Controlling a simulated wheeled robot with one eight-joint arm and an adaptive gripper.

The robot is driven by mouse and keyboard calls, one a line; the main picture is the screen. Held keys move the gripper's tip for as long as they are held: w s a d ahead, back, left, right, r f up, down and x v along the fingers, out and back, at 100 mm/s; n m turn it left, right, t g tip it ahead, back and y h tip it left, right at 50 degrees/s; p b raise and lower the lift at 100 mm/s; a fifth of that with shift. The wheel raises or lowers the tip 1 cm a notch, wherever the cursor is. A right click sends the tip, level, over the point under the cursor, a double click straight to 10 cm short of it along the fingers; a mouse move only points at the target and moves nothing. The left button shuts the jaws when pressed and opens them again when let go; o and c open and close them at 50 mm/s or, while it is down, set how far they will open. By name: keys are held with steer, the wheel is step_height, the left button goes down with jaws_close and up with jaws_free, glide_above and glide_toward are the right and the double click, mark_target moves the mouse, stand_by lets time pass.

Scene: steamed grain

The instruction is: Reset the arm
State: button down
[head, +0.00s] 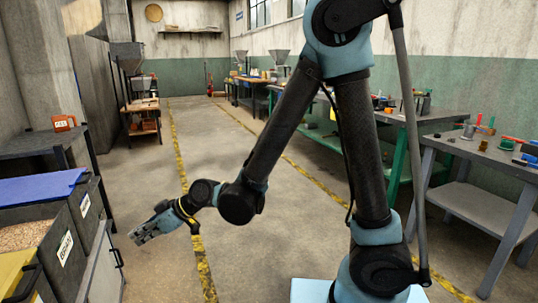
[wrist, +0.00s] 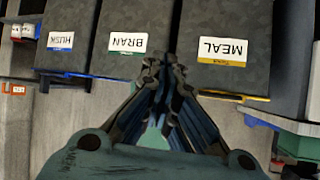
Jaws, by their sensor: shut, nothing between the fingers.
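My arm spans the middle of the head view, bent down toward the lower left. My gripper (head: 137,238) hangs at its end, over open floor to the right of the dark bins. In the wrist view the fingers of my gripper (wrist: 165,68) are together with nothing between them. Beyond them in that view are dark bins with white labels: a husk bin (wrist: 62,18), a bran bin (wrist: 122,65) and a meal bin (wrist: 222,85). The gripper looks apart from the bins in the head view.
In the head view, an open bin of grain (head: 22,236) and a blue lid (head: 38,187) are at the left. A grey bench (head: 478,160) with small items stands at the right. The concrete floor (head: 215,140) between yellow lines is clear.

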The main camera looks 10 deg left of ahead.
steer(key=w+d+r+m+t+h, duration=0.2)
steer(key=w+d+m, duration=0.1)
steer(key=w+d, duration=0.75)
steer(key=w+d+r+m+t+h, duration=0.1)
steer(key=w+d+r+m+t, duration=0.15)
steer(key=w+d, duration=0.85)
steer(key=w+d+f+m+t+h, duration=0.15)
steer(key=d+m+h, duration=0.35)
steer(key=d, duration=1.6)
steer(key=s+d+f+m+h, duration=0.1)
steer(key=s+d+m, duration=0.2)
steer(key=d, duration=0.4)
steer(key=s+d+f+m+g+h, duration=0.1)
steer(key=s+d+m, duration=0.2)
steer(key=d, duration=0.3)
steer(key=s+d+f+m+h, duration=0.1)
steer(key=s+d+m, duration=0.2)
steer(key=d, duration=0.4)
steer(key=shift+s+d+f, duration=0.35)
steer(key=shift+s+f, duration=0.05)
steer(key=shift+a, duration=0.1)
